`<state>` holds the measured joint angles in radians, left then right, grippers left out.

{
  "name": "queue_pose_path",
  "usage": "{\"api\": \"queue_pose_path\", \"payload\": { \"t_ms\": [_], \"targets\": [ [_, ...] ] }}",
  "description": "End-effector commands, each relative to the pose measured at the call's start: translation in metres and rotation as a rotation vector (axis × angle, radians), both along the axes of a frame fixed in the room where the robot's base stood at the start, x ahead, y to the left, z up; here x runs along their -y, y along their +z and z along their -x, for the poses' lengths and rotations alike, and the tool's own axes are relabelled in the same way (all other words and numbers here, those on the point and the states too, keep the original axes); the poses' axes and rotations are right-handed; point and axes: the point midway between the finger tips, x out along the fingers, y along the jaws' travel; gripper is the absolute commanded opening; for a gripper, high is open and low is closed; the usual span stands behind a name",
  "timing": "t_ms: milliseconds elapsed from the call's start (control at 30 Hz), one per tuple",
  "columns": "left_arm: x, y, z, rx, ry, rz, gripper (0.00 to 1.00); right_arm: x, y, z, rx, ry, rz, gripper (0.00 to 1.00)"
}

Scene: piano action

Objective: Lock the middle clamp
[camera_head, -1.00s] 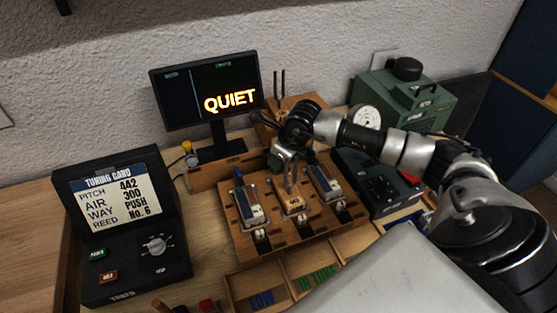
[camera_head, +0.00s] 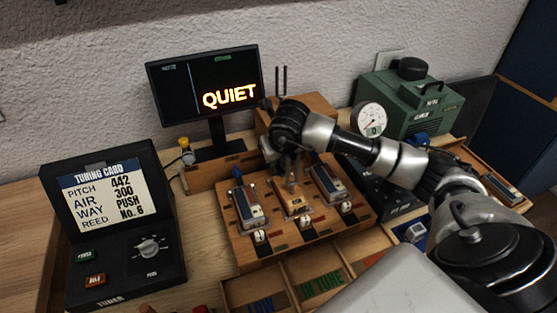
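A wooden fixture board (camera_head: 275,253) holds three stations side by side. The left station has a grey-blue block (camera_head: 249,206), the right one a similar block (camera_head: 327,184). The middle station has a tan piece marked with a number (camera_head: 294,204), with a small pale metal part (camera_head: 304,223) in front of it. My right arm reaches in from the right, and my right gripper (camera_head: 293,184) points down over the back of the middle station. The gripper and wrist hide the middle clamp's rear; contact and finger opening are unclear. My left gripper is out of view.
A monitor (camera_head: 205,95) reading QUIET stands behind the board. A tuning card box (camera_head: 110,225) is at left. A green machine with a gauge (camera_head: 420,100) is at back right. Wooden trays (camera_head: 285,272) lie in front. Bare table shows between box and board.

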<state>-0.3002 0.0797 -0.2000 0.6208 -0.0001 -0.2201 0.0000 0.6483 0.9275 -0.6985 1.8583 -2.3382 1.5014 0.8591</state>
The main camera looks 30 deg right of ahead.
Motion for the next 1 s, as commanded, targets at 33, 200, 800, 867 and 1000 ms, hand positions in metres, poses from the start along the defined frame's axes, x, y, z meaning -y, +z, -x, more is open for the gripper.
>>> {"api": "queue_pose_path", "payload": {
  "t_ms": [33,200,800,867,1000],
  "targets": [
    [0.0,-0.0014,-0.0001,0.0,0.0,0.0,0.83,0.0002,0.0016,-0.0014,0.007,-0.009,0.0,0.01],
    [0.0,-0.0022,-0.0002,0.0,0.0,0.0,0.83,0.0005,0.0022,-0.0012,0.006,-0.028,0.001,0.01],
    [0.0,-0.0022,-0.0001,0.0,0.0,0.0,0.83,0.0002,0.0013,-0.0006,0.003,-0.028,0.001,0.36],
    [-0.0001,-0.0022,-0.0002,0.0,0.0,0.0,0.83,0.0001,0.001,-0.0005,0.002,-0.028,0.001,0.36],
    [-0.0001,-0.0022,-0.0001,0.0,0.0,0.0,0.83,0.0,0.0006,-0.0003,0.001,-0.027,0.001,0.36]
  ]
}}
